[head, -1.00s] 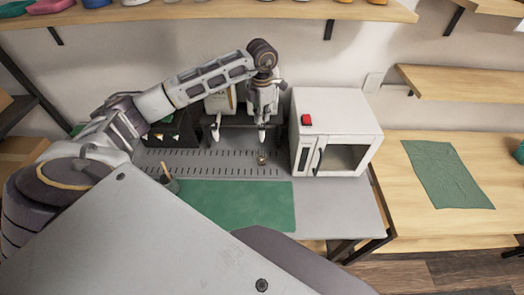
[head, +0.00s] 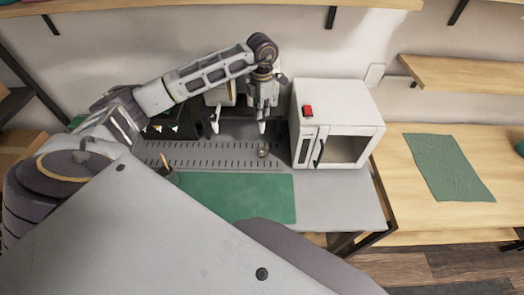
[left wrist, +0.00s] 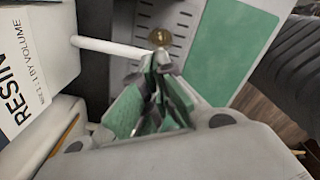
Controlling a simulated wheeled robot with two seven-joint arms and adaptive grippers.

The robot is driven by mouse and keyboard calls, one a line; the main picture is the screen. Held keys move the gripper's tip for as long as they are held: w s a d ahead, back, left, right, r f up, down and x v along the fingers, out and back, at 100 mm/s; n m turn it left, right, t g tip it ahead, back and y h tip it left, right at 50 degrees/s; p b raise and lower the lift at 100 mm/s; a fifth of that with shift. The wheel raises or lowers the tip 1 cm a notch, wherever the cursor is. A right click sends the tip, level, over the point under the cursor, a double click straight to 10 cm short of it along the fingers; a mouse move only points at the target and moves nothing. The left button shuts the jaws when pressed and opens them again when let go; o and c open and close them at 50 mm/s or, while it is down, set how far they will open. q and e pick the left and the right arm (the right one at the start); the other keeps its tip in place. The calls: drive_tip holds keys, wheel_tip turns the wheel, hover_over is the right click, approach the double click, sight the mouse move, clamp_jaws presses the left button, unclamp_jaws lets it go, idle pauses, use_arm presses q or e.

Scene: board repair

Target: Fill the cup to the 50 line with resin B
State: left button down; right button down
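Two white resin dispensers stand at the back of the bench: the left one (head: 218,95) shows its nozzle, and the right one is largely covered by my left gripper (head: 264,98). In the left wrist view a white bottle (left wrist: 35,65) reads "RESIN"; its letter is out of sight. A white spout (left wrist: 110,47) sticks out from it towards a small round cup (left wrist: 160,37) with amber colour inside. The cup (head: 263,150) stands on the slotted plate below the right nozzle; its lines cannot be read. My left gripper's fingers (left wrist: 158,75) look together, with nothing seen between them.
A white oven (head: 338,123) with a red button stands right of the dispensers. A green mat (head: 235,196) lies in front of the slotted plate (head: 200,155). A dark holder with a stick (head: 168,170) stands at the mat's left. A green cloth (head: 448,168) lies on the right table.

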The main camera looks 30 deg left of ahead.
use_arm(q)
drive_tip(key=shift+f+b, duration=0.4)
drive_tip(key=shift+f, duration=0.2)
idle(4.0)
drive_tip(key=shift+r+p, duration=0.5)
drive_tip(key=shift+r, duration=0.45)
idle(1.0)
drive_tip(key=shift+r+p, duration=1.7)
drive_tip(key=shift+r, duration=1.35)
